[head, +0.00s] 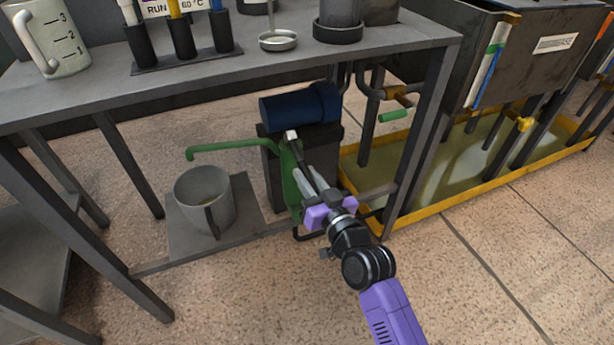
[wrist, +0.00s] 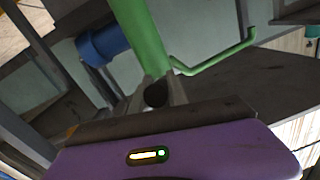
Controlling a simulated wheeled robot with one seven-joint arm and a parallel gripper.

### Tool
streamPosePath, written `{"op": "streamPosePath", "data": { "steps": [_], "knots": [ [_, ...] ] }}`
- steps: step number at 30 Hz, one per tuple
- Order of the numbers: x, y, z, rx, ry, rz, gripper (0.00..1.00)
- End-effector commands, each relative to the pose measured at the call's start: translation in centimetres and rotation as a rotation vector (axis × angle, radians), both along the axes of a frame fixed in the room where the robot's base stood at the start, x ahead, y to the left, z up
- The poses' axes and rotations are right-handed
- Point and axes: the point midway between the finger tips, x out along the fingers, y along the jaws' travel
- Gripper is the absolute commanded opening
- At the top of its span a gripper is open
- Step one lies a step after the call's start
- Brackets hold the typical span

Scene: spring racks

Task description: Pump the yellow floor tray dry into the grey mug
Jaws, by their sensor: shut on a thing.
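The green hand pump (head: 290,180) stands under the bench, with its green spout (head: 235,145) reaching left. The spout's tip hangs above the grey mug (head: 190,207), which stands upright on a low grey plate; its liquid level cannot be told. My gripper (head: 311,182) is at the pump's front, shut on the dark pump handle (head: 302,157). In the wrist view, a dark round handle end (wrist: 156,94) sits between the fingers, below the green pump column (wrist: 142,35). The yellow floor tray (head: 470,199) lies at the right and holds murky pale liquid (head: 425,185).
A blue motor (head: 290,108) sits behind the pump. Bench legs (head: 420,135) stand between pump and tray. A green-handled valve (head: 394,115) hangs at the right. A large measuring mug (head: 62,45) and a tube rack (head: 185,55) stand on the bench. The front floor is clear.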

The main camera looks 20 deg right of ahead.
Motion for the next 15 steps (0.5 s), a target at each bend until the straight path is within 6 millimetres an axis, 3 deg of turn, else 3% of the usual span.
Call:
{"op": "streamPosePath", "data": {
  "steps": [15],
  "knots": [
    [-0.4, 0.0, 2.1, -0.001, 0.095, -0.001, 0.00]
  ]
}}
